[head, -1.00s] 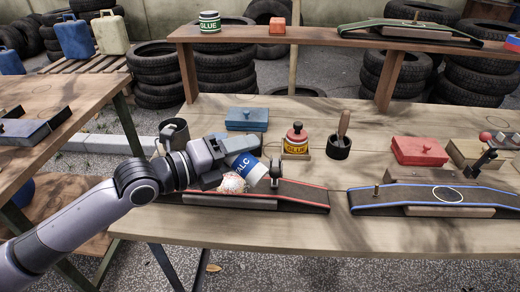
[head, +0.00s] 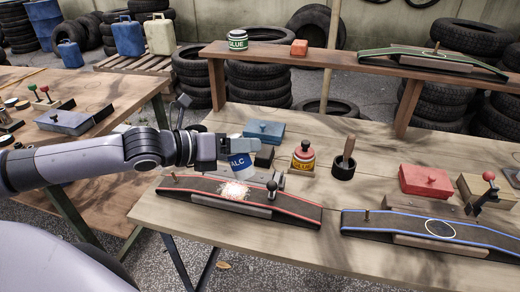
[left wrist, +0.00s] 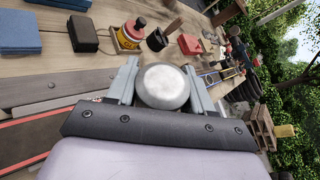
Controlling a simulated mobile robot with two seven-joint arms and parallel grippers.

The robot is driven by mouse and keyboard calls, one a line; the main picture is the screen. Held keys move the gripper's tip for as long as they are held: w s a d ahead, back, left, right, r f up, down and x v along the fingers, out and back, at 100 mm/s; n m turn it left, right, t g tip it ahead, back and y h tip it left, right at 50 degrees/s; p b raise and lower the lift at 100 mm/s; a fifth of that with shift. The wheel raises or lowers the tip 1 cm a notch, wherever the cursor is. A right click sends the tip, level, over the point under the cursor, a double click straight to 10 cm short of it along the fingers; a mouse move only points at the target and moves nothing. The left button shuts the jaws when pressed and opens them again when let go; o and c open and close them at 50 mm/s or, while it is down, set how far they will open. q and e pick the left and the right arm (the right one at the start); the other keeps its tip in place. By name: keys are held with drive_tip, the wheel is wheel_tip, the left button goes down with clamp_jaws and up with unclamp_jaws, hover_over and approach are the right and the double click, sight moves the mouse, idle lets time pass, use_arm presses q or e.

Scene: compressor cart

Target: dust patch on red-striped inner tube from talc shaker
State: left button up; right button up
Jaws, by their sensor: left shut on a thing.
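The talc shaker (head: 239,164), white and blue with a partly hidden label, is held in my left gripper (head: 226,150) and looks about upright. In the left wrist view its round pale end (left wrist: 165,86) sits between the two fingers. The red-striped inner tube (head: 290,209) lies over a long low stand on the bench. A white powdery patch (head: 235,190) covers part of its dark top, left of a small black-knobbed clamp. The shaker is behind the patch in the picture; whether it touches the bench is hidden. My right gripper is out of view.
A blue-striped inner tube (head: 385,222) with a white oval lies to the right. Behind stand a blue box (head: 264,132), a yellow-labelled red glue pot (head: 303,160), a brush in a dark cup (head: 344,167) and a red box (head: 426,182). A shelf (head: 360,66) runs above the bench.

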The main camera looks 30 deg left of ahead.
use_arm(q)
drive_tip(key=shift+r+m, duration=0.3)
drive_tip(key=shift+r, duration=0.15)
drive_tip(key=shift+w+a+r+m+t+y, duration=0.1)
drive_tip(key=shift+a+r+m+y, duration=0.3)
drive_tip(key=shift+r, duration=0.9)
drive_tip(key=shift+w+a+r+m+t+y, duration=0.1)
drive_tip(key=shift+r+m+y, duration=0.45)
drive_tip(key=shift+r+m, duration=0.5)
drive_tip(key=shift+w+a+r+m+t+y, duration=0.15)
drive_tip(key=shift+r+m+y, duration=0.3)
drive_tip(key=shift+r, duration=1.05)
drive_tip(key=shift+s, duration=0.1)
